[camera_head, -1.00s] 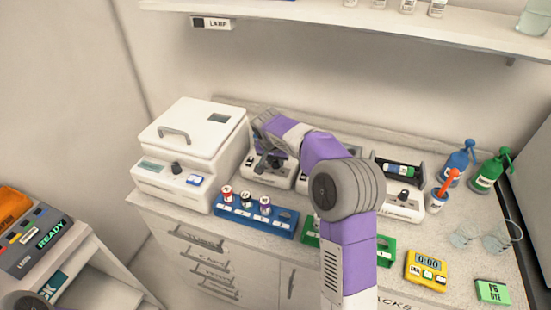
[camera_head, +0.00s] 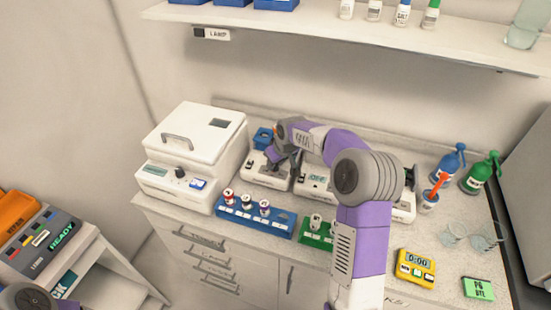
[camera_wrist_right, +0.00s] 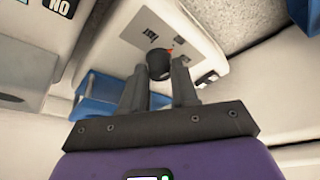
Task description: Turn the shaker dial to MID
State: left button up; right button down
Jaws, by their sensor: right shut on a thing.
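The shaker appears to be the small white unit (camera_head: 262,176) with a blue holder (camera_head: 263,138) on top, right of the large lidded machine. My right gripper (camera_head: 274,158) is at its front and hides the dial in the head view. In the right wrist view the dark dial (camera_wrist_right: 157,66), with a red mark at its edge, sits between the fingertips of my right gripper (camera_wrist_right: 160,75), which is shut on it. My left gripper is out of view; only part of my left arm shows at bottom left.
A blue rack (camera_head: 238,222) with several capped vials stands in front. A neighbouring white unit (camera_head: 314,186) and a green rack (camera_head: 318,241) are to the right. A lidded white machine (camera_head: 196,138) stands left. A yellow timer (camera_head: 416,267) is at the front right.

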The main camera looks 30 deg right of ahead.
aim_at(281, 175)
jog(key=shift+n, duration=0.5)
jog(key=shift+p, duration=0.3)
jog(key=c, duration=0.9)
grip_release()
jog(key=v, duration=0.7)
jog(key=shift+r+p, duration=0.25)
jog(key=shift+p, duration=0.2)
jog(key=shift+d+r, duration=0.1)
jog(key=shift+d, duration=0.05)
